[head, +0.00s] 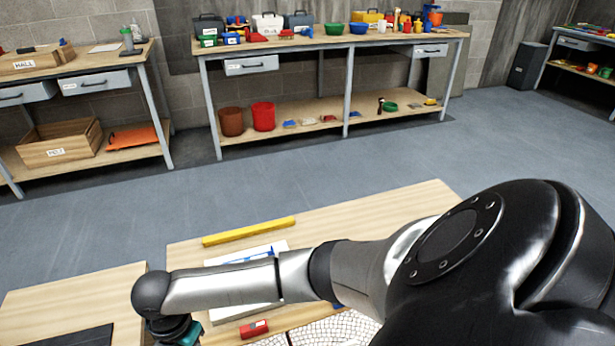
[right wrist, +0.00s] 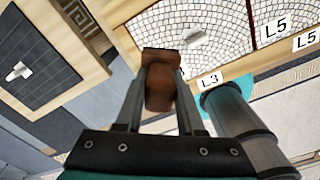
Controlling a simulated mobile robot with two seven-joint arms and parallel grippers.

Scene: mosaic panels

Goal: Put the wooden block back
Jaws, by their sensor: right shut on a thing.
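In the right wrist view my right gripper (right wrist: 160,74) is shut on the brown wooden block (right wrist: 160,92), held between its two fingers. The block is hidden there. A strip of the mosaic panel (head: 338,331) shows below the arm. My left gripper is not seen.
On the near table (head: 420,199) lie a yellow bar (head: 249,231), a white sheet (head: 272,248) partly under my arm and a red box (head: 254,328). A dark mat (head: 85,338) lies on the left table. A loaded workbench (head: 345,40) stands at the back, beyond open floor.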

